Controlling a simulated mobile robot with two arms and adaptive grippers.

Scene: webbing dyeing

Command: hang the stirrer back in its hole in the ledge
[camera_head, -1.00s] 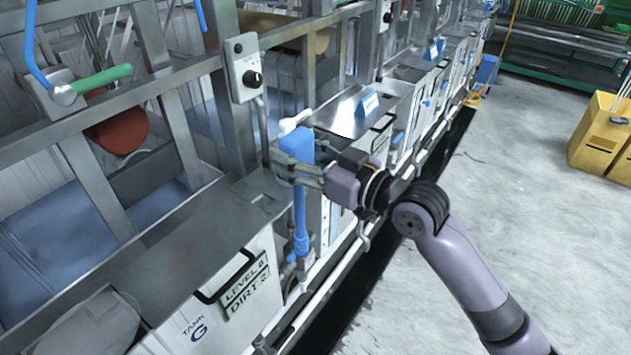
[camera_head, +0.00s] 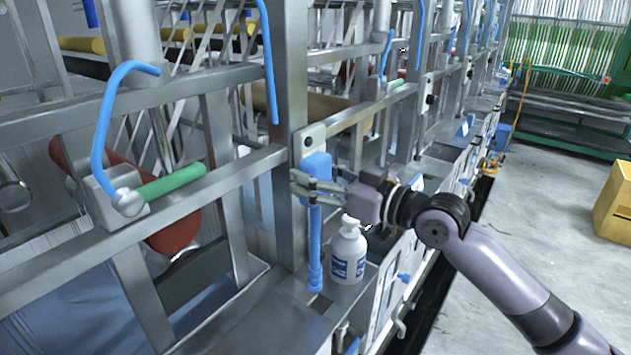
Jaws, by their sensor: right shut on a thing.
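The stirrer is a blue rod with a thick blue block at its top (camera_head: 316,165). My right gripper (camera_head: 305,187) is shut on it just below the block. The stirrer hangs upright, and its lower end (camera_head: 315,280) shows over the metal ledge (camera_head: 245,312). A small dark square opening (camera_head: 320,302) in the ledge appears just below that end. I cannot tell how large the gap between them is. My left gripper is not in view.
A white pump bottle (camera_head: 348,252) with a blue label stands on the ledge close right of the stirrer. A metal post (camera_head: 290,130) rises behind it. A green-handled lever (camera_head: 170,183) is at left.

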